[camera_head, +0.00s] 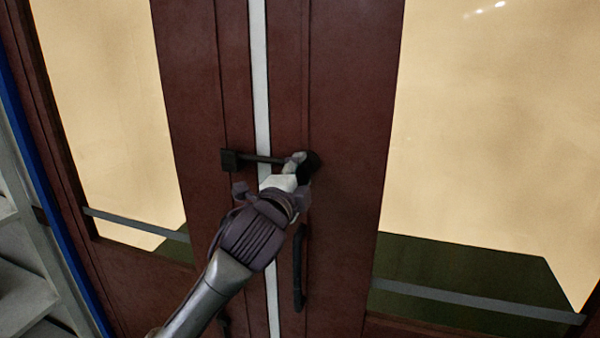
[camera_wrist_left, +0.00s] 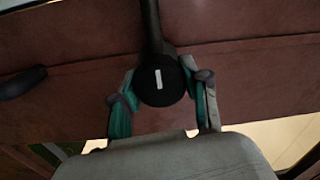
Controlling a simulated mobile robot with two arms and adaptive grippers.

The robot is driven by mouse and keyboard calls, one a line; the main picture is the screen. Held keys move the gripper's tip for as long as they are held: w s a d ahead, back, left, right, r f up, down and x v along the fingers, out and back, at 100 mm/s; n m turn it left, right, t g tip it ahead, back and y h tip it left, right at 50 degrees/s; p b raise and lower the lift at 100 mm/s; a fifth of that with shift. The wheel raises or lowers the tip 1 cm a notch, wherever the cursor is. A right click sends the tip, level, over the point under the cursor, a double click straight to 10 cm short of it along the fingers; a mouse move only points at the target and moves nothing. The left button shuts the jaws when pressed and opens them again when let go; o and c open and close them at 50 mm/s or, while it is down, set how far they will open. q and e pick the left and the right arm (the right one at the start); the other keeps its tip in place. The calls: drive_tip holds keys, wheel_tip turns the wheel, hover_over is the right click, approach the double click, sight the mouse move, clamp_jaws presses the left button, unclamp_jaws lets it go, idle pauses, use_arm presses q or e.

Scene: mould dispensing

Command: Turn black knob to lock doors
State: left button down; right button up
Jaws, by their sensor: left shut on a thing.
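The black knob (camera_head: 314,160) is on the right-hand brown door (camera_head: 345,120), partly hidden by my gripper in the head view. In the left wrist view the knob (camera_wrist_left: 160,85) is round, with a short white mark on its face. A black bar (camera_head: 262,159) runs from the knob across the pale gap between the doors to a black block (camera_head: 230,160) on the left-hand door (camera_head: 195,90). My left gripper (camera_head: 302,168) is shut on the knob. In the left wrist view its teal-lined fingers (camera_wrist_left: 162,95) sit on both sides of the knob. My right gripper is out of view.
A vertical black door handle (camera_head: 299,268) hangs below the knob, close to my left wrist. Both doors have large glass panes with grey crossbars (camera_head: 475,300). Grey shelving (camera_head: 20,290) stands at the far left.

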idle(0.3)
use_arm(q)
drive_tip(key=c, duration=0.5)
unclamp_jaws()
drive_tip(key=shift+c, duration=0.2)
drive_tip(key=shift+s, duration=0.15)
drive_tip(key=v, duration=1.1)
drive_tip(key=shift+s+a, duration=0.2)
drive_tip(key=shift+s, duration=0.1)
drive_tip(key=shift+f, duration=0.15)
